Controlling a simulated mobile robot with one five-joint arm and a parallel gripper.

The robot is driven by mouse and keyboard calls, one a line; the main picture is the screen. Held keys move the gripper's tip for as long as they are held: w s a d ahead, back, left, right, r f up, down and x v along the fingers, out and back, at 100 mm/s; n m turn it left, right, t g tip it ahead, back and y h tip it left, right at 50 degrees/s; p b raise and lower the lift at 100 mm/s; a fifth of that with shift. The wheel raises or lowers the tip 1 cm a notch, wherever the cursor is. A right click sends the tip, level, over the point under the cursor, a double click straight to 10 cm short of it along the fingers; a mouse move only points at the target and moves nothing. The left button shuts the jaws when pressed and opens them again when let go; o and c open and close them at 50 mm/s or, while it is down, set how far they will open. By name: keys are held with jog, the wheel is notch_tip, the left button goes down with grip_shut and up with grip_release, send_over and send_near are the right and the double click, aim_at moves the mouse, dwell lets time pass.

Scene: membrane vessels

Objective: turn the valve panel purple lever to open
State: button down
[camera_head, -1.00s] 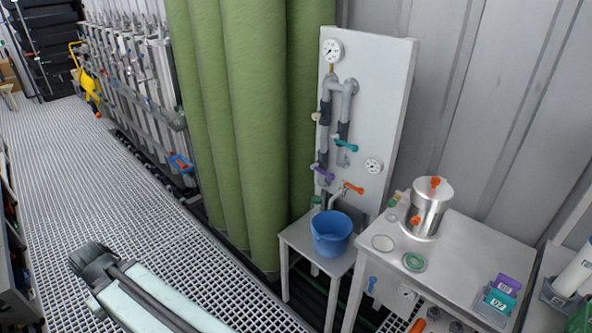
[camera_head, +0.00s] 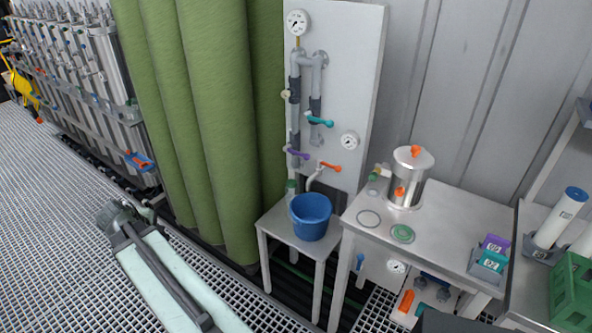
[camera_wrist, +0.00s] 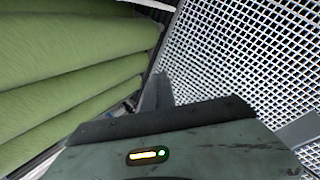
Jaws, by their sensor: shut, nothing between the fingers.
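The valve panel (camera_head: 358,88) is a pale upright board with grey pipes, standing behind a small table. Its purple lever (camera_head: 298,154) is low on the left pipe, its handle pointing right and slightly down, across the vertical pipe. A teal lever (camera_head: 320,121) is above it and an orange lever (camera_head: 330,167) below right. My gripper (camera_wrist: 160,90) shows in the wrist view as dark, shut fingers, empty, over the floor grating near the green curtain. It is well away from the panel. The wrist view does not show the purple lever.
A blue bucket (camera_head: 311,217) stands on the small table (camera_head: 272,222) below the levers. A green curtain (camera_head: 215,130) hangs left of the panel. A steel vessel (camera_head: 409,178) stands on the right-hand table (camera_head: 455,215). The grating floor (camera_head: 60,220) at left is clear.

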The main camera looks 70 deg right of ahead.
aim_at(296, 153)
jog(key=s+d+n+g+h+b, duration=0.15)
jog(key=s+d, duration=0.35)
jog(key=d, duration=0.6)
jog(key=s+d+n+h+b, duration=0.25)
jog(key=s+d, duration=0.35)
jog(key=d, duration=0.6)
jog(key=s+d+r+n+g+h+b, duration=0.35)
jog(key=s+d+n, duration=0.25)
jog(key=s+d, duration=0.9)
jog(key=w+b+x, duration=0.1)
jog(key=b+x, duration=0.2)
jog(key=x, duration=0.6)
jog(key=shift+s+d+r+p, duration=0.1)
jog(key=shift+d+r+p, duration=0.1)
jog(key=shift+r+p, duration=1)
jog(key=shift+s+d+r+p, duration=0.1)
jog(key=shift+d+r+p, duration=0.1)
jog(key=shift+r+p, duration=0.9)
jog(key=shift+f, duration=0.1)
